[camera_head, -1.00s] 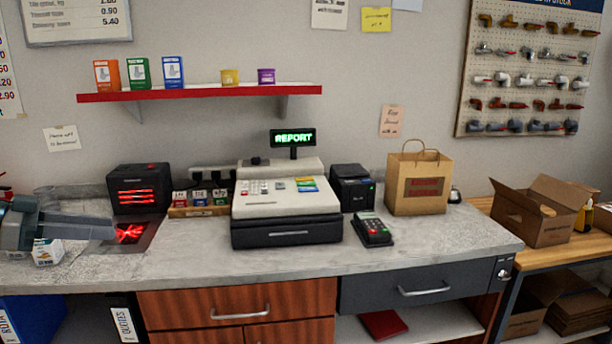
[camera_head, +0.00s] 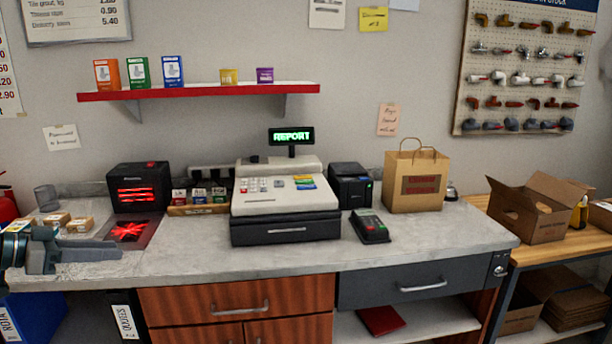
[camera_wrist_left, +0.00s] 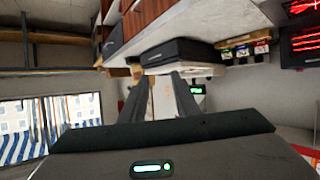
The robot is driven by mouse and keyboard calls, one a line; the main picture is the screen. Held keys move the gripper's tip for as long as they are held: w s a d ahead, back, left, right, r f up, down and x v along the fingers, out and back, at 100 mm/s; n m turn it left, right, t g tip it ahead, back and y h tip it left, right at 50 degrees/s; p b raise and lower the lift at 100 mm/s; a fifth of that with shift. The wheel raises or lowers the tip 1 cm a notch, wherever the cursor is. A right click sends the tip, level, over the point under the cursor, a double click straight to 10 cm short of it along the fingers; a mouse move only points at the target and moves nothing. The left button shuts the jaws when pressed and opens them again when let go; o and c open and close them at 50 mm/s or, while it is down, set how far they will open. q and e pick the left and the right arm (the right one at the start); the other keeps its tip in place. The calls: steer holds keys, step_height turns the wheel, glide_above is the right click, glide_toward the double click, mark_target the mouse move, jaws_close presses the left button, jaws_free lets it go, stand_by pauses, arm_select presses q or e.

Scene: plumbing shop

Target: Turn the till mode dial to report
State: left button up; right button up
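The till (camera_head: 286,203) stands in the middle of the counter. Its green display (camera_head: 291,136) on a short post reads REPORT. A small dark knob (camera_head: 254,159), which looks like the mode dial, sits on the till's top left; its pointer is too small to read. My left gripper (camera_head: 112,252) is over the left end of the counter, well left of the till and away from the knob. My right gripper is not in view.
Left of the till are a black box with red glowing bars (camera_head: 138,188) and a rack of small packs (camera_head: 198,201). Right of it are a black printer (camera_head: 350,186), a card terminal (camera_head: 370,226) and a paper bag (camera_head: 416,182). The counter front (camera_head: 220,255) is clear.

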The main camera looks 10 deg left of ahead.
arm_select(q)
steer(key=a+f+n+y, duration=0.2)
steer(key=f+n+y, duration=0.1)
steer(key=f, duration=1.6)
steer(key=a+f+n+y, duration=0.2)
steer(key=f+n+y, duration=0.1)
steer(key=f, duration=1.5)
steer(key=s+d+f+n+g+y, duration=0.1)
steer(key=s+f, duration=0.2)
steer(key=f, duration=0.4)
steer(key=s+d+f+g, duration=0.1)
steer(key=s+d+f, duration=0.15)
steer(key=f, duration=0.55)
steer(key=s+d+f+g+y, duration=0.1)
steer(key=s+d+f, duration=0.5)
steer(key=s+f, duration=0.25)
steer(key=s+d+f+g, duration=0.1)
steer(key=s+d+f, duration=0.5)
steer(key=s+f, duration=0.3)
steer(key=s+d+f+m, duration=0.1)
steer(key=s+d+f, duration=0.4)
steer(key=s+d, duration=0.3)
steer(key=s+d+f+m+h, duration=0.1)
steer(key=s+d+f, duration=0.4)
steer(key=s+d, duration=0.3)
steer(key=d, duration=0.3)
steer(key=shift+s+m+g, duration=0.2)
steer(key=shift+m+g, duration=0.2)
